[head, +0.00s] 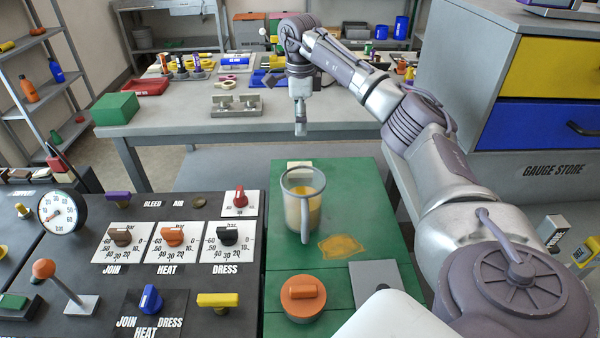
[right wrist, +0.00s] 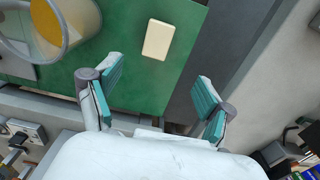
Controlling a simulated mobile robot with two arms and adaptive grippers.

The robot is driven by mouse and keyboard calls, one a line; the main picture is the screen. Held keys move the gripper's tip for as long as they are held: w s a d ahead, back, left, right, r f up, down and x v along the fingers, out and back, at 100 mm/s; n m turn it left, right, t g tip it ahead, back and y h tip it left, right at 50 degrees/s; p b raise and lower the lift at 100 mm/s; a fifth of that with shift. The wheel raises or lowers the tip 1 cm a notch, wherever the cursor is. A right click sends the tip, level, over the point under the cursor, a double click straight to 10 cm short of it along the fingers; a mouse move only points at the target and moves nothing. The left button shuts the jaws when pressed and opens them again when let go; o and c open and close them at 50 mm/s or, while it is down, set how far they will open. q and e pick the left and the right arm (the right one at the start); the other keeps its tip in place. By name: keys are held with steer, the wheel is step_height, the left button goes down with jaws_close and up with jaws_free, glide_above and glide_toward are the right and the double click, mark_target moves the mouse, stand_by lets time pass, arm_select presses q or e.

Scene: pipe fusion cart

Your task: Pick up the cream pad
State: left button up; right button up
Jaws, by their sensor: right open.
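The cream pad (right wrist: 158,40) lies flat on the green mat, near its edge, in the right wrist view. In the head view only a pale strip of the pad (head: 299,164) shows, behind the clear jug. My right gripper (right wrist: 158,88) is open and empty, its teal-padded fingers spread wide. The pad lies beyond the fingertips, apart from them. In the head view my right gripper (head: 300,129) points down above the far end of the mat. My left gripper is in neither view.
A clear jug (head: 303,205) with orange-yellow contents stands on the green mat (head: 370,215), close to the pad. An orange spill (head: 341,246) and an orange-knobbed round part (head: 303,297) are nearer. The black control panel (head: 80,250) is left, the gauge store cabinet (head: 460,110) right.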

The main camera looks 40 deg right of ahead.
step_height(320, 180, down, 10)
steer(key=shift+r, duration=0.25)
steer(key=shift+s+a+f, duration=0.15)
steer(key=shift+f, duration=2.5)
steer(key=c, duration=1.2)
